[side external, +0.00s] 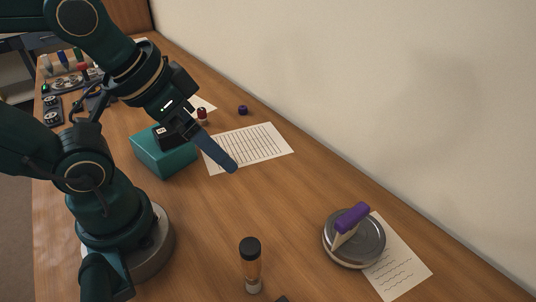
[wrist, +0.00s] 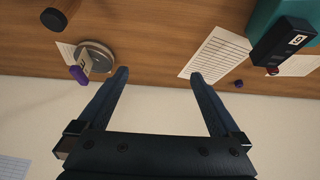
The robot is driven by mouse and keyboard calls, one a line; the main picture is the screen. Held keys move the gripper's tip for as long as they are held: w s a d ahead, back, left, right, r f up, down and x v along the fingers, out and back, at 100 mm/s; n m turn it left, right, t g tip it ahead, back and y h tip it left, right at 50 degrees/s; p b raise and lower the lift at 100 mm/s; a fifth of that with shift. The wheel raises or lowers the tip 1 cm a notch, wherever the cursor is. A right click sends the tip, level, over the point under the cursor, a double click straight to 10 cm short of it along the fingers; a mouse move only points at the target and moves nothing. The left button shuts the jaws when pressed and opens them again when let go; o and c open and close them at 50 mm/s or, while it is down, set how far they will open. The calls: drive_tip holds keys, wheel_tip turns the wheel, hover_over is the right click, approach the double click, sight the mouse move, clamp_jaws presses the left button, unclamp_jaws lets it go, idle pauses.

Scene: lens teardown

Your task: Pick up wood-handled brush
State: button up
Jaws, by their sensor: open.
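An upright cylinder with a black top, a wood-brown body and a pale lower end (side external: 252,268) stands on the table at the front. It looks like the wood-handled brush, but I cannot make out bristles. In the wrist view its dark end (wrist: 54,19) shows at the top left. My gripper (wrist: 159,75) is open and empty, its two dark blue fingers apart above the table. In the side view my gripper (side external: 233,167) hangs over the lined sheet, well behind and apart from the cylinder; only one finger shows clearly.
A round metal tin (side external: 369,250) with a purple-topped pale piece (side external: 352,217) on it overlaps a written sheet (side external: 402,262). A teal box (side external: 163,157) carries a black block. A lined sheet (side external: 262,143) lies near the wall. The middle of the table is clear.

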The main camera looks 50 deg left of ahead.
sight(249, 246)
drive_tip(key=c, duration=0.5)
drive_tip(key=d+f+n+g, duration=0.2)
drive_tip(key=d, duration=0.2)
drive_tip(key=s+d+f+n+g, duration=0.1)
drive_tip(key=d+f+n, duration=0.1)
drive_tip(key=d, duration=0.3)
drive_tip(key=s+d+f+n+g, duration=0.1)
drive_tip(key=d+f+n+g, duration=0.1)
drive_tip(key=d, duration=0.3)
drive_tip(key=shift+s+g, duration=0.1)
drive_tip(key=shift+g, duration=0.2)
drive_tip(key=shift+s+f, duration=0.1)
drive_tip(key=shift+f, duration=2.4)
